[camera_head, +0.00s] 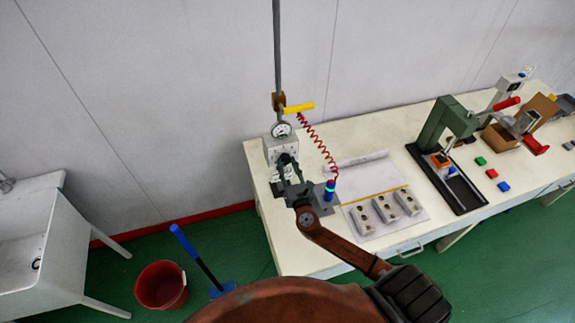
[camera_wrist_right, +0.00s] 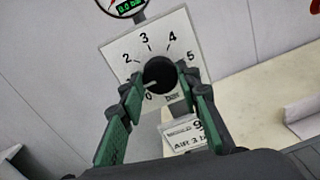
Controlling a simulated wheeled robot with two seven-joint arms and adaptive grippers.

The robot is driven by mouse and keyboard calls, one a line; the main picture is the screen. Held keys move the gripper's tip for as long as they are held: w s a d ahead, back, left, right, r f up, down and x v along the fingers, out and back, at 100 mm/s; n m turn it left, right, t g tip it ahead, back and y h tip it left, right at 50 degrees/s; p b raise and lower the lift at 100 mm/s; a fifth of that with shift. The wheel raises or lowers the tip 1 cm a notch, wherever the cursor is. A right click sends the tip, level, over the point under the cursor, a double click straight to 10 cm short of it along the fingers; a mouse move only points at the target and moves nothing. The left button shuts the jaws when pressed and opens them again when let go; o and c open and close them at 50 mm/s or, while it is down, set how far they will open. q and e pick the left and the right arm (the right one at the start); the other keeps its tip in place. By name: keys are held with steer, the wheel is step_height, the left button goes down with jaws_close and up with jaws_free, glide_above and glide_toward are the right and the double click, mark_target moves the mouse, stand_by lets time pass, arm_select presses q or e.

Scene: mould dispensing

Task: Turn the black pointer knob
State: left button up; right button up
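The black pointer knob (camera_wrist_right: 160,75) is on a white dial plate (camera_wrist_right: 116,49) numbered up to 5. Its white mark points left and slightly down, just above the 0; the 1 is hidden by a finger. My right gripper (camera_wrist_right: 166,78) has its green fingers apart, one on each side of the knob; I cannot tell whether they touch it. In the head view my right gripper (camera_head: 287,171) is at the front of the pale control box (camera_head: 271,151) and covers the knob. My left gripper is not in view.
A round gauge (camera_head: 281,129) reading 0.0 bar is above the dial. A label card (camera_wrist_right: 182,134) is below it. A blue-topped dispenser (camera_head: 329,189) and grey moulds (camera_head: 385,208) are to the right on the white table (camera_head: 300,262). A green press (camera_head: 445,125) stands farther right.

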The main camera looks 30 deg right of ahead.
steer(key=c, duration=0.6)
steer(key=m+b, duration=0.2)
steer(key=m, duration=0.1)
steer(key=shift+f+m, duration=0.1)
steer(key=shift+m, duration=0.3)
steer(key=m+b, duration=0.2)
steer(key=m, duration=0.2)
steer(key=m+b, duration=0.1)
steer(key=m, duration=0.3)
steer(key=shift+d+m, duration=0.1)
steer(key=shift+m, duration=0.3)
steer(key=m, duration=0.4)
steer(key=shift+m, duration=0.4)
